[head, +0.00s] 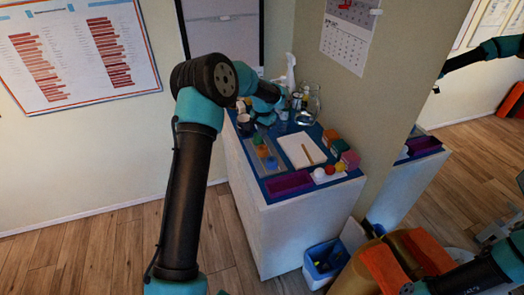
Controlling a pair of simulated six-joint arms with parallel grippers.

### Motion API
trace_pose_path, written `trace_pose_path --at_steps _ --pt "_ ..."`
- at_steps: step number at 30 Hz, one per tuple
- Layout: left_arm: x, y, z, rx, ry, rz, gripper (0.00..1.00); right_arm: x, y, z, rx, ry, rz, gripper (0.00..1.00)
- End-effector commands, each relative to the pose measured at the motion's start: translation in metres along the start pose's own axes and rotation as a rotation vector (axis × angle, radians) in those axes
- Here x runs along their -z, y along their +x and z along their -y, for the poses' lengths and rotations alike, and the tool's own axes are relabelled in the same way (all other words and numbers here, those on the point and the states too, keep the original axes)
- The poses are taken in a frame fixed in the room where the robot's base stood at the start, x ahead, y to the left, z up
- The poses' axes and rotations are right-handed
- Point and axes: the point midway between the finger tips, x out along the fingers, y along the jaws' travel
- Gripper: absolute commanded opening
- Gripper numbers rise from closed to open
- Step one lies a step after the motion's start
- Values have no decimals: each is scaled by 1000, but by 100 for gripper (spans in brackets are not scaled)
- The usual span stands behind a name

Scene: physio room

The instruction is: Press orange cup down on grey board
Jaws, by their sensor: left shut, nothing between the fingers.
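The grey board (277,171) lies along the left side of the blue counter top. My left arm reaches over the counter from the left. Its gripper (264,119) is small and dark in the picture, shut and empty, just beyond and above the orange cup. I cannot tell whether it touches the cup. My right arm shows at the lower right, but its gripper does not show.
A white pad (300,150) with a wooden stick lies right of the board. A purple tray (289,183), small balls and coloured blocks (336,147) stand nearby. A glass jug (307,105) and bottles crowd the back. A blue-and-white bin (323,260) stands on the floor.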

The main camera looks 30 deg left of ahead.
Motion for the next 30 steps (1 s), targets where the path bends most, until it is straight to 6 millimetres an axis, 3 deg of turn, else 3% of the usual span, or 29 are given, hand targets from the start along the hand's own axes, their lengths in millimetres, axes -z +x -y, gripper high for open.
trace_pose_path --at_steps 9,30 --pt "0 -24 0 -1 -1 1 0 0 0 0 0 0 0 43" --pt "2 -21 -5 1 18 -10 0 0 0 0 0 0 0 43"
